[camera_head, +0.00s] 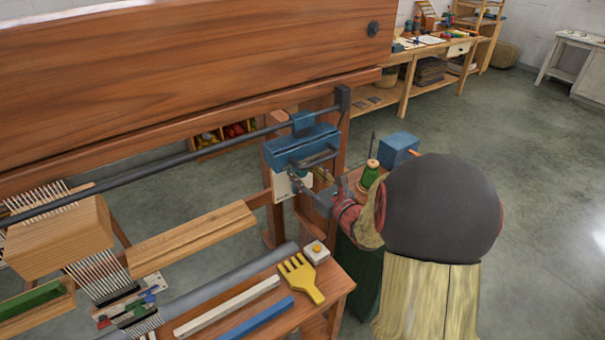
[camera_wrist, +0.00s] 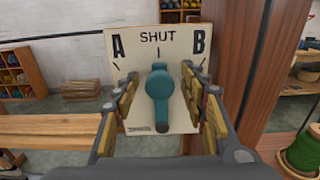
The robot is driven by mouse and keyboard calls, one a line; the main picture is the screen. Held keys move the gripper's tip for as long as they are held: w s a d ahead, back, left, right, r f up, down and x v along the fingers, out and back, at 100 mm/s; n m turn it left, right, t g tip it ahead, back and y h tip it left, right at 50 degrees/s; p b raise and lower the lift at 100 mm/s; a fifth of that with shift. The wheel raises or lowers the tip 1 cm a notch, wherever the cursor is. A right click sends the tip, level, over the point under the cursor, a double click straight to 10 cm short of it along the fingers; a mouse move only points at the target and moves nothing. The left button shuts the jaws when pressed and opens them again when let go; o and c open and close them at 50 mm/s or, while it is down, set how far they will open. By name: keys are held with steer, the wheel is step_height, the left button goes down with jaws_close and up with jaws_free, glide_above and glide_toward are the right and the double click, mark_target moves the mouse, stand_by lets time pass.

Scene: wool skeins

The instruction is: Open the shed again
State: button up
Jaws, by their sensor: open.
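A pale dial plate (camera_wrist: 132,62) marked A, SHUT and B fills the middle of the wrist view. A teal lever (camera_wrist: 160,95) is mounted on it and stands nearly upright, its upper end in line with the SHUT mark. My gripper (camera_wrist: 160,88) is open, with one yellow-padded finger on each side of the lever. I see a gap on both sides, so it is not gripped. In the head view my gripper (camera_head: 310,184) is at the loom's right post, and only part of the plate (camera_head: 283,186) shows. The lever cannot be made out there.
White warp threads (camera_head: 100,275) run at the loom's left. A bench in front holds a yellow comb (camera_head: 300,278), a white bar (camera_head: 228,306) and a blue bar (camera_head: 256,319). A green spool (camera_wrist: 302,155) stands close at right. Open floor lies beyond.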

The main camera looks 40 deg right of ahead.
steer(key=shift+w, duration=0.35)
steer(key=shift+c, duration=0.4)
jaws_close()
stand_by(0.4)
